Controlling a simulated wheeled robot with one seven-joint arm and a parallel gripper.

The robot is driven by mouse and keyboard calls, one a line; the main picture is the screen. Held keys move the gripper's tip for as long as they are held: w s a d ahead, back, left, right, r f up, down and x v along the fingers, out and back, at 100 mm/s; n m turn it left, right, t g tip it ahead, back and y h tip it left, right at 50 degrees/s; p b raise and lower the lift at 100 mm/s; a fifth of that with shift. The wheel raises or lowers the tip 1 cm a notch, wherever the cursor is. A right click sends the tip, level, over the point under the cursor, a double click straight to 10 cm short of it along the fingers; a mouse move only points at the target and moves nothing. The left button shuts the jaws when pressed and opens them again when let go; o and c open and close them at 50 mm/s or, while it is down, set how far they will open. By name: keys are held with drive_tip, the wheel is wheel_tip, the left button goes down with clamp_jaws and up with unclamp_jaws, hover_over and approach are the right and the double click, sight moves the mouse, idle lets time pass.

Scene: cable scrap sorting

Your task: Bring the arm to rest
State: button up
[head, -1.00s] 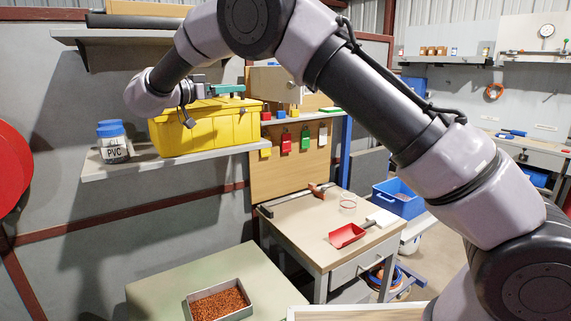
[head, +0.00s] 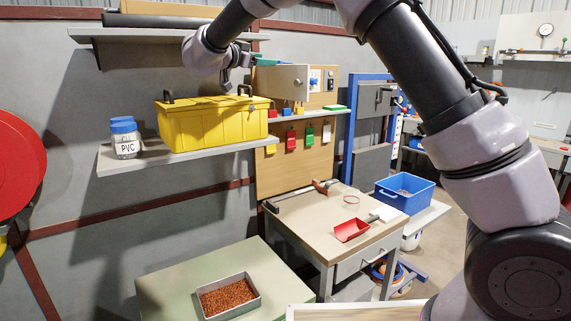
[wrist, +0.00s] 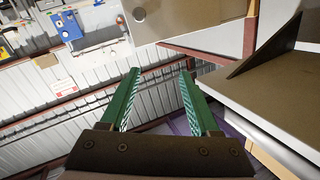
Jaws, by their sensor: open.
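My gripper has two green fingers (wrist: 160,98), spread apart with nothing between them in the wrist view. In the head view my gripper (head: 262,62) is small and partly hidden by my wrist. It is raised above the yellow bin (head: 212,122), beside a small open cabinet door (head: 283,83). I cannot tell from this view how near it is to the door. My arm arches across the upper right of the head view.
A shelf (head: 185,158) carries the yellow bin and blue-lidded PVC jars (head: 126,145). An upper shelf (head: 140,35) hangs above. Below are a tray of copper granules (head: 258,276), a bench with a red scoop (head: 351,230), and a blue crate (head: 404,192).

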drive_tip(key=w+d+r+t+y, duration=0.2)
drive_tip(key=w+d+r+y, duration=0.2)
drive_tip(key=d+r, duration=0.5)
drive_tip(key=s+d+r+n+y, duration=0.35)
drive_tip(key=s+d+y, duration=0.2)
drive_tip(key=d, duration=0.25)
drive_tip(key=s+d+f+n+g, duration=0.1)
drive_tip(key=s+d+f+g, duration=0.2)
drive_tip(key=s, duration=0.8)
drive_tip(key=s+d+f+n+g+y, duration=0.1)
drive_tip(key=s+d+f+g, duration=0.2)
drive_tip(key=s+d+f, duration=0.4)
drive_tip(key=s+d+f+n+g+y, duration=0.1)
drive_tip(key=s+d+f+g, duration=0.2)
drive_tip(key=s+f, duration=0.8)
drive_tip(key=s+d, duration=0.1)
drive_tip(key=s, duration=0.4)
drive_tip(key=shift+s+d, duration=0.25)
drive_tip(key=shift+d, duration=0.15)
drive_tip(key=shift+f, duration=0.1)
